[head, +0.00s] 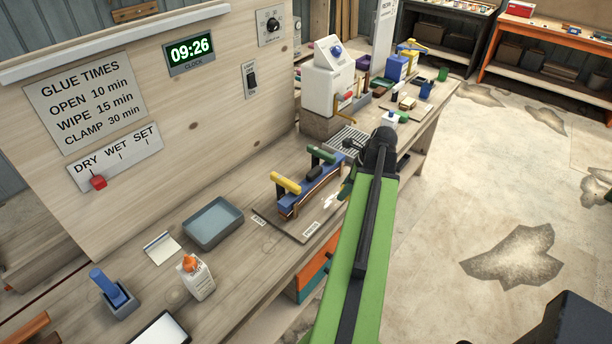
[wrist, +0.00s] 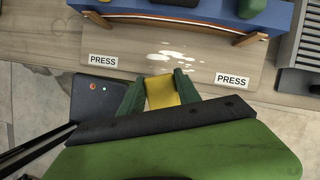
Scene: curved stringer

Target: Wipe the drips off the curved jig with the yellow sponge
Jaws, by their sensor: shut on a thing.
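The curved jig is a blue block (head: 294,203) on a wooden board; its blue body also shows along the top of the wrist view (wrist: 222,14). A thin curved wood strip (wrist: 195,28) runs along its near face. White drips (wrist: 172,50) lie on the bare board in front of the jig, between two PRESS labels. My gripper (wrist: 160,86) has its green fingers shut on the yellow sponge (wrist: 161,94). The sponge is just on the near side of the drips, apart from them in the picture. Whether it touches the board I cannot tell. In the head view my arm hides the sponge.
Clamps with yellow (head: 286,183) and green (head: 321,154) handles stand on the jig. A slatted grey rack (wrist: 298,55) is at its right. A blue-grey tray (head: 213,224) and a glue bottle (head: 196,279) stand on the bench at left. The bench's front edge is close to my arm.

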